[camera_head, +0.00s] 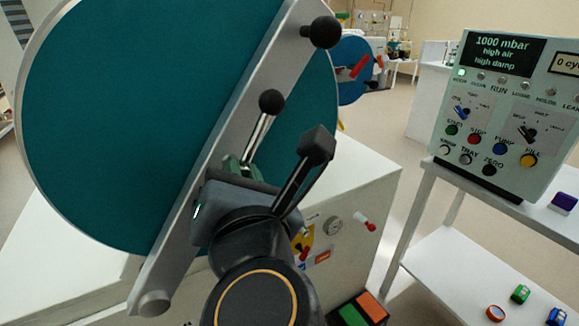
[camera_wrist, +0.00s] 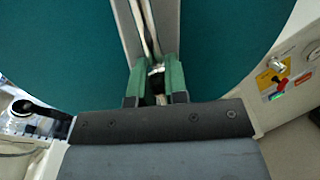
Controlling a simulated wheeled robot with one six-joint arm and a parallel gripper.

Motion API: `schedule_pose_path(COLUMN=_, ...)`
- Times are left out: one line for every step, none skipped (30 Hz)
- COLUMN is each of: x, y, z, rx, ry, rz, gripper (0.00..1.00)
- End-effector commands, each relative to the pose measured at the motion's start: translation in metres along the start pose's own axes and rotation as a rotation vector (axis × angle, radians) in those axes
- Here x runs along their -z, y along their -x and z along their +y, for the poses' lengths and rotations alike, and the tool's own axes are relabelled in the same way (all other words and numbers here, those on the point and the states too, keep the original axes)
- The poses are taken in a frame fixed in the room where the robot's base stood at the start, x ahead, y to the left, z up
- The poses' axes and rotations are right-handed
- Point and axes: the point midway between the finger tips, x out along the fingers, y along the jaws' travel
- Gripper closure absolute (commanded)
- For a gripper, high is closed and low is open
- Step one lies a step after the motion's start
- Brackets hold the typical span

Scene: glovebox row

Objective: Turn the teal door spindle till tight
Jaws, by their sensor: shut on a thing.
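The large round teal door (camera_head: 110,110) fills the left of the head view, with a grey bar (camera_head: 215,135) slanting across it. The spindle's silver tommy rod (camera_head: 258,138), with a black ball knob (camera_head: 270,102), stands at the middle of the bar. My gripper (camera_head: 236,168) is at the rod's lower part. In the wrist view the teal door (camera_wrist: 235,50) lies behind, and my gripper's green fingers (camera_wrist: 157,82) are shut on the silver spindle rod (camera_wrist: 150,30) between them. The spindle's hub is largely hidden by my gripper.
A black ball knob (camera_head: 322,32) tops the grey bar. A control panel (camera_head: 505,105) reads 1000 mbar, above a white shelf (camera_head: 450,270) with small items. Open floor lies between.

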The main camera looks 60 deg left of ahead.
Motion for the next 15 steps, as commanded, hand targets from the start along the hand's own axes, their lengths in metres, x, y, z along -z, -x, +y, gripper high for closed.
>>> schedule_pose_path(x=0.0006, y=-0.0002, z=0.0008, rx=-0.002, ry=-0.009, rz=0.003, gripper=1.0)
schedule_pose_path(x=0.0005, y=-0.0002, z=0.0008, rx=-0.002, ry=-0.01, rz=0.003, gripper=1.0)
schedule_pose_path(x=0.0004, y=-0.0002, z=0.0007, rx=-0.002, ry=-0.01, rz=0.003, gripper=1.0)
schedule_pose_path(x=0.0003, y=-0.0002, z=0.0006, rx=-0.002, ry=-0.01, rz=0.003, gripper=1.0)
schedule_pose_path(x=0.0002, y=-0.0002, z=0.0006, rx=-0.002, ry=-0.01, rz=0.003, gripper=1.0)
schedule_pose_path(x=0.0, y=-0.0002, z=0.0005, rx=-0.001, ry=-0.011, rz=0.002, gripper=1.0)
schedule_pose_path(x=-0.0001, y=-0.0002, z=0.0004, rx=-0.001, ry=-0.011, rz=0.002, gripper=1.0)
schedule_pose_path(x=-0.0002, y=-0.0002, z=0.0004, rx=-0.001, ry=-0.011, rz=0.002, gripper=0.83)
schedule_pose_path(x=-0.0005, y=-0.0002, z=-0.0001, rx=0.0, ry=-0.01, rz=0.001, gripper=0.8)
schedule_pose_path(x=-0.0006, y=-0.0002, z=-0.0002, rx=0.0, ry=-0.01, rz=0.001, gripper=0.77)
schedule_pose_path(x=-0.0007, y=-0.0002, z=-0.0003, rx=0.001, ry=-0.009, rz=0.0, gripper=0.74)
schedule_pose_path(x=-0.0008, y=-0.0001, z=-0.0004, rx=0.001, ry=-0.008, rz=0.0, gripper=0.7)
schedule_pose_path(x=-0.0009, y=-0.0001, z=-0.0005, rx=0.001, ry=-0.008, rz=0.0, gripper=0.67)
schedule_pose_path(x=-0.0009, y=-0.0001, z=-0.0005, rx=0.001, ry=-0.008, rz=0.0, gripper=0.64)
schedule_pose_path(x=-0.001, y=-0.0001, z=-0.0006, rx=0.001, ry=-0.007, rz=-0.001, gripper=0.61)
